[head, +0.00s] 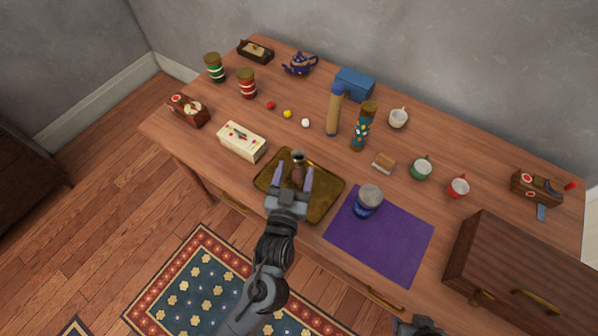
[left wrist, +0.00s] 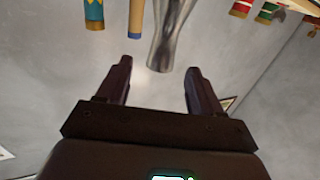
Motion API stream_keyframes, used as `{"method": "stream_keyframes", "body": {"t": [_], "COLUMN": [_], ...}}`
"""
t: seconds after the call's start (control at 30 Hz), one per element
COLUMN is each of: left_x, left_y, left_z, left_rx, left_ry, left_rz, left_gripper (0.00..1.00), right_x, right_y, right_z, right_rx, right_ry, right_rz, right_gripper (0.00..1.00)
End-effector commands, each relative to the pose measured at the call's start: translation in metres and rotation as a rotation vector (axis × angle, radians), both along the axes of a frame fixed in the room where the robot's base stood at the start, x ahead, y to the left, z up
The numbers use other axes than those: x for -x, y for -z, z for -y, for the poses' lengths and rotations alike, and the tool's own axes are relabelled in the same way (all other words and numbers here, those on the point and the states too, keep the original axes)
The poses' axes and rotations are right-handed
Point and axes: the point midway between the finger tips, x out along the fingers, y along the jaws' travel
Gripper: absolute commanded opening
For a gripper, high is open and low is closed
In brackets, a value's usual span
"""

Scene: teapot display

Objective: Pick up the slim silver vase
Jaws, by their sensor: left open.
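The slim silver vase (head: 298,160) stands on the gold tray (head: 323,204), near its back left part. In the left wrist view the vase (left wrist: 168,38) appears upside down, between and just beyond the fingertips. My left gripper (head: 293,172) is open, with one finger on each side of the vase in the head view. No contact between fingers and vase can be made out. The vase's lower part is partly hidden by the gripper in the head view. A small piece of my right arm shows at the bottom edge, but its gripper is not visible.
A white box (head: 242,141) lies left of the tray. A blue and grey jar (head: 368,201) stands on the purple cloth (head: 385,250) to the right. Tall cylinders (head: 362,128) stand behind. A wooden cabinet (head: 520,265) occupies the right front.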

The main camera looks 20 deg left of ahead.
Motion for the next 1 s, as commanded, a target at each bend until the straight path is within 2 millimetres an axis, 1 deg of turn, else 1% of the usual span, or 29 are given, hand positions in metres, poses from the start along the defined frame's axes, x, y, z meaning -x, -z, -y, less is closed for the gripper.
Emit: {"method": "stream_keyframes", "body": {"t": [0.17, 0.3, 0.43, 0.57, 0.77, 0.87, 1.0], "left_x": [-0.013, -0.032, -0.046, -0.052, -0.052, -0.052, -0.052], "left_y": [0.001, 0.002, 0.001, 0.001, 0.001, 0.001, 0.001], "left_z": [-0.002, -0.005, -0.007, -0.008, -0.008, -0.008, -0.008], "left_rx": [0.001, 0.0, -0.001, 0.0, 0.0, 0.0, 0.0], "left_ry": [0.0, 0.0, 0.0, 0.001, 0.001, 0.001, 0.001], "left_rz": [0.002, 0.002, 0.001, -0.001, -0.001, -0.001, -0.001], "left_gripper": [0.66, 0.66, 0.66, 0.66, 0.66, 0.54, 0.32], "right_x": [0.0, 0.0, 0.0, 0.0, 0.0, 0.0, 0.0], "right_y": [0.006, 0.013, 0.015, 0.016, 0.015, 0.015, 0.015], "right_z": [0.0, 0.0, 0.0, 0.0, 0.0, 0.0, 0.0], "right_rx": [0.0, 0.0, 0.0, 0.001, 0.001, 0.001, 0.001], "right_ry": [0.0, 0.0, 0.0, -0.001, -0.001, -0.001, -0.001], "right_rz": [0.0, 0.0, 0.0, 0.0, 0.0, 0.0, 0.001], "right_gripper": [0.43, 0.43, 0.43, 0.43, 0.43, 0.43, 0.43]}}
